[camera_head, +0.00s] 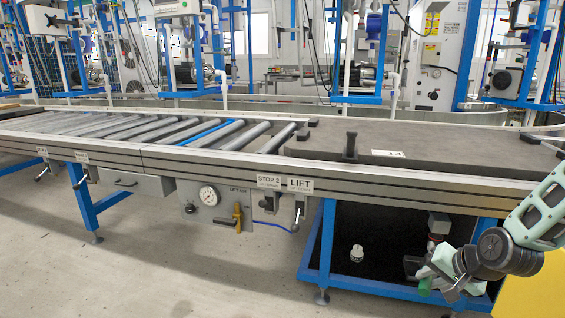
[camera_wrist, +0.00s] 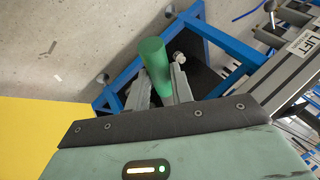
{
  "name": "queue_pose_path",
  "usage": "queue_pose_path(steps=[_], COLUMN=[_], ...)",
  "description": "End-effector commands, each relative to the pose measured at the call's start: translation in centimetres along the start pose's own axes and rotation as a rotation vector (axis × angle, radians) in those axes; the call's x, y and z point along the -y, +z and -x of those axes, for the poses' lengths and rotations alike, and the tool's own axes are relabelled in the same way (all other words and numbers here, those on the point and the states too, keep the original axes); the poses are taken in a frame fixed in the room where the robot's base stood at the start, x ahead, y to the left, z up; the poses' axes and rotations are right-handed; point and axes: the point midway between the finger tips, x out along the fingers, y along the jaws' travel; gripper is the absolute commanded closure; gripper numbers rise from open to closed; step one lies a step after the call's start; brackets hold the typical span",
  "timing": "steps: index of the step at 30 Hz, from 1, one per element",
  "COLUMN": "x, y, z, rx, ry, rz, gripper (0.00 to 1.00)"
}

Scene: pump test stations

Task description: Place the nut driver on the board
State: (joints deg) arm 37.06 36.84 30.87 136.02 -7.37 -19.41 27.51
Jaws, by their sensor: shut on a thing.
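My gripper (camera_head: 440,284) is at the lower right of the head view, in front of the conveyor's lower shelf. It is shut on the nut driver (camera_head: 424,287), of which a green cylindrical handle shows. In the wrist view the green handle of the nut driver (camera_wrist: 154,60) stands out between the two grey fingers of my gripper (camera_wrist: 160,92); the rest of it is hidden. A flat dark board (camera_head: 460,145) lies on top of the right end of the conveyor, above and behind my gripper. A small white label is on it.
The conveyor's front rail (camera_head: 240,172) lies between my gripper and the board. A black upright stop (camera_head: 350,146) stands at the board's near edge. The lower shelf (camera_head: 340,280) holds a small white part (camera_head: 357,253) and a red-and-grey part (camera_head: 438,226). A yellow surface (camera_head: 540,290) is at lower right.

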Motion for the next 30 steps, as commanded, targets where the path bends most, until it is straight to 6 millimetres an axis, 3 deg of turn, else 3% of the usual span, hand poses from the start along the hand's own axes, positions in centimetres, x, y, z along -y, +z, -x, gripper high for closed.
queue_pose_path(steps=[1,5,14,30], x=[1.8,5.0,6.7,11.7], y=[-0.5,-0.8,-1.8,-4.7], z=[1.9,4.9,7.7,15.9], rx=[-0.01,-0.032,-0.043,-0.093], ry=[0.001,0.001,0.016,0.049], rz=[-0.006,-0.041,-0.075,-0.154], gripper=[1.0,1.0,1.0,1.0])
